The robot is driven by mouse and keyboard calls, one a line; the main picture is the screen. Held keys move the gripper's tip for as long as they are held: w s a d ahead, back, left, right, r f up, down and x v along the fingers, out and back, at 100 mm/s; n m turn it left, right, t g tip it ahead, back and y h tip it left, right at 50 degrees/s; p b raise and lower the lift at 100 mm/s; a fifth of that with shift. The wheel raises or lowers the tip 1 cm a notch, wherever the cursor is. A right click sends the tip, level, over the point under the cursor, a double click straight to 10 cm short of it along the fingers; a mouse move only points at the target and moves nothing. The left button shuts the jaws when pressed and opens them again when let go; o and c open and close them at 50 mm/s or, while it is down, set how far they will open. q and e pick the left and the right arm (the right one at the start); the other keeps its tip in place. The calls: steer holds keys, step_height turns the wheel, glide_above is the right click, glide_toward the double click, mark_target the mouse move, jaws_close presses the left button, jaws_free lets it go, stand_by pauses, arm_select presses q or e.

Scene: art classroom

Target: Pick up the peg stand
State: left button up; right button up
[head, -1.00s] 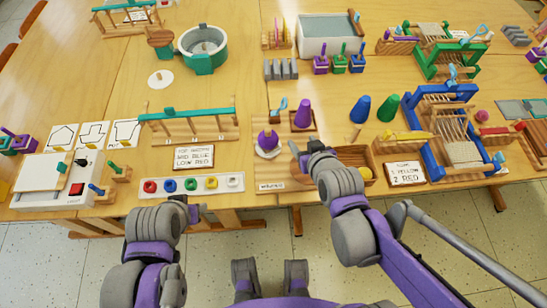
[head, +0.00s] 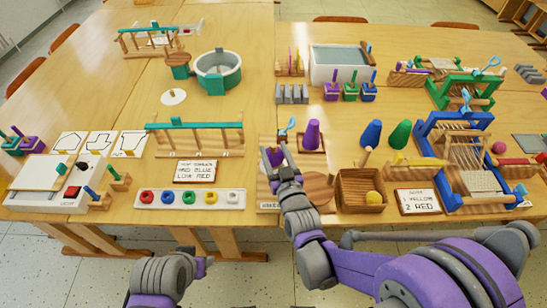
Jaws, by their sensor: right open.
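I cannot tell for sure which thing is the peg stand. A thin upright wooden peg (head: 365,156) stands behind the open wooden box; its foot is hidden. A round wooden disc (head: 320,188) lies just right of my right gripper. My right gripper (head: 280,158) is open over the small wooden board (head: 268,192), with its fingers beside a purple knobbed piece (head: 275,154) that they partly hide. I cannot tell whether they touch it. My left gripper (head: 203,264) is low in front of the table, away from these things; its jaws do not show clearly.
A purple cone (head: 312,135) stands behind the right gripper, with blue (head: 371,133) and green (head: 400,134) cones farther right. A paint strip (head: 190,199) and looms crowd the sides.

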steer(key=x, duration=0.5)
steer(key=shift+w+d+f, duration=0.1)
steer(key=shift+w+f, duration=0.1)
steer(key=shift+w, duration=0.05)
jaws_close()
